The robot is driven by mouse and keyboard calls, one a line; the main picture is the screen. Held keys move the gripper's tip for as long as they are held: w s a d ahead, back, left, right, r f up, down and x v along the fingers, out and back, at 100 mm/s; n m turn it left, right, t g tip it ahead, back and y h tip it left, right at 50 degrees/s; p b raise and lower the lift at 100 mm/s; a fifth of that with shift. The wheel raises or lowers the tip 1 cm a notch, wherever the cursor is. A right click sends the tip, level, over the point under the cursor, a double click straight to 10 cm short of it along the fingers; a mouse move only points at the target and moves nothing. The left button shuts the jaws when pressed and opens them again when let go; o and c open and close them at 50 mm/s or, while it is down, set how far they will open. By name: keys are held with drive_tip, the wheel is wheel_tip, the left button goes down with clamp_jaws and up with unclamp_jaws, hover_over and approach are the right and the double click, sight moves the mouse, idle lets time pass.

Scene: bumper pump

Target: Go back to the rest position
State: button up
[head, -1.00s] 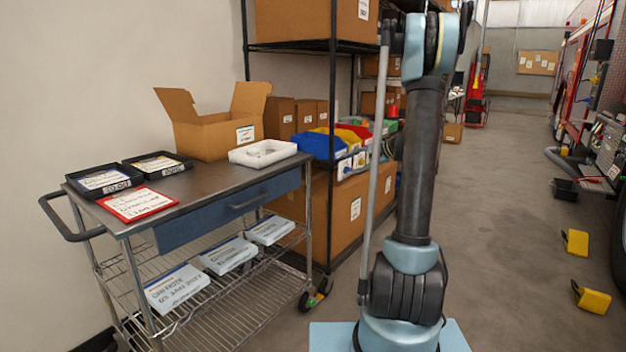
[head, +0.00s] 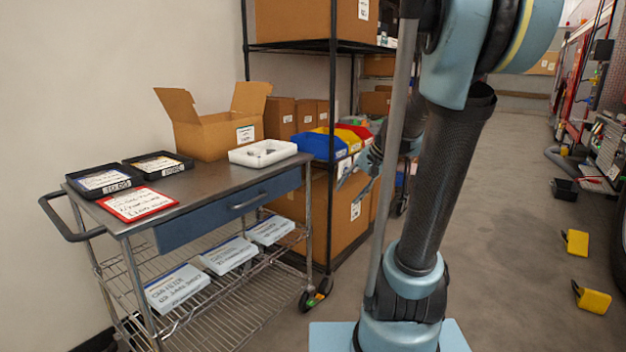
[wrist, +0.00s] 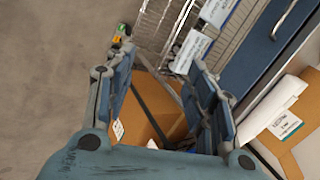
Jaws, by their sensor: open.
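My arm rises at the right of centre in the head view and leans to the right. My gripper (wrist: 160,85) is open and empty in the wrist view, its two blue-grey fingers spread apart. Floor, a large cardboard box and the cart's lower part show beyond and between them. In the head view, part of a blue-grey wrist or gripper (head: 365,162) shows beside my arm, in front of the shelving; my arm hides the rest.
A steel cart (head: 215,190) with a blue drawer (head: 230,208) stands at left, bearing black trays, a red-framed sign, an open cardboard box (head: 212,130) and a white tray (head: 264,153). Black shelving (head: 333,110) stands behind. Yellow chocks (head: 592,299) lie on the open floor at right.

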drive_tip(key=s+d+f+n+h, duration=0.1)
drive_tip(key=s+d+f, duration=0.1)
drive_tip(key=s, duration=0.5)
drive_tip(key=s+d+f+n+h, duration=0.2)
drive_tip(key=s+f, duration=0.3)
drive_tip(key=s, duration=0.2)
drive_tip(key=s+d+f+n+g+h, duration=0.1)
drive_tip(key=s+d+f+h, duration=0.1)
drive_tip(key=s, duration=0.6)
drive_tip(key=shift+d+f+n, duration=0.25)
drive_tip(key=shift+f+n, duration=0.15)
drive_tip(key=shift+f, duration=0.35)
drive_tip(key=shift+w+f, duration=0.2)
drive_tip(key=shift+w, duration=0.2)
drive_tip(key=shift+c, duration=0.2)
drive_tip(key=c, duration=0.4)
drive_tip(key=shift+o, duration=0.2)
drive_tip(key=shift+d, duration=0.15)
